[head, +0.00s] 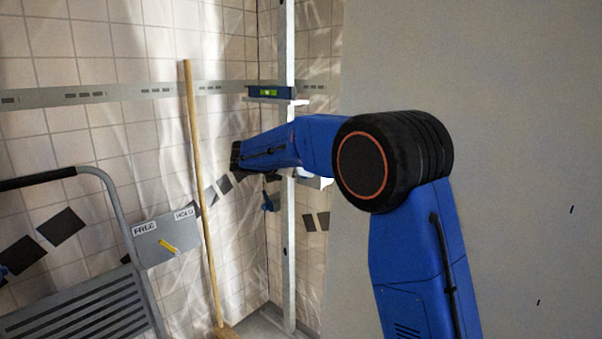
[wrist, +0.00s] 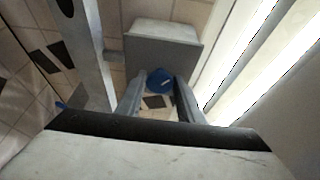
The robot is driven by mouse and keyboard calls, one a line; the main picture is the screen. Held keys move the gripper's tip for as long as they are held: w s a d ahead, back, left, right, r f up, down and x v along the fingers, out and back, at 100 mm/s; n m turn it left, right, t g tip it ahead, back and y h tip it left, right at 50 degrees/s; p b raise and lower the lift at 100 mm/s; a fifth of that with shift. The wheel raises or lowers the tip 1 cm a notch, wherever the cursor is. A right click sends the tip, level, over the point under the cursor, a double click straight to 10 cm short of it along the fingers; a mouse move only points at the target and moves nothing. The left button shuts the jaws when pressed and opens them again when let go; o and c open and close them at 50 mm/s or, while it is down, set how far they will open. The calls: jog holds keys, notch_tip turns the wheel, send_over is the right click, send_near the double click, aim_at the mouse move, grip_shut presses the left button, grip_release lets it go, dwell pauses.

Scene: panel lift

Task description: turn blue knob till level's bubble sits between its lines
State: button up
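The blue knob (wrist: 158,80), with a short pale mark, sits below a grey block in the wrist view. My gripper (wrist: 161,84) is open, with one finger on each side of the knob; the left finger looks close to it, but I cannot tell whether either touches. In the head view my arm hides the fingers. The level (head: 270,92) is a dark blue bar with a green vial, near the pale upright post. The vial is too small to show where the bubble lies between its lines.
The pale post (head: 288,230) stands beside my arm. A wooden broom handle (head: 197,160) leans on the tiled wall. A grey plate (head: 168,238) marked FREE and HOLD has a yellow lever. A folding step (head: 85,305) stands at lower left. A plain grey surface (head: 500,80) fills the right.

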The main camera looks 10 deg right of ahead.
jog(key=c, duration=0.3)
jog(key=shift+s+d+f+m+t+y, duration=0.15)
jog(key=shift+m+t+y, duration=0.1)
jog(key=shift+m+t, duration=0.5)
jog(key=shift+s+r+m+t+y, duration=0.1)
jog(key=shift+m+t+y, duration=0.2)
jog(key=shift+m, duration=0.75)
jog(key=shift+c, duration=0.2)
jog(key=o, duration=1)
jog(key=v, duration=1.7)
jog(key=shift+s, duration=0.2)
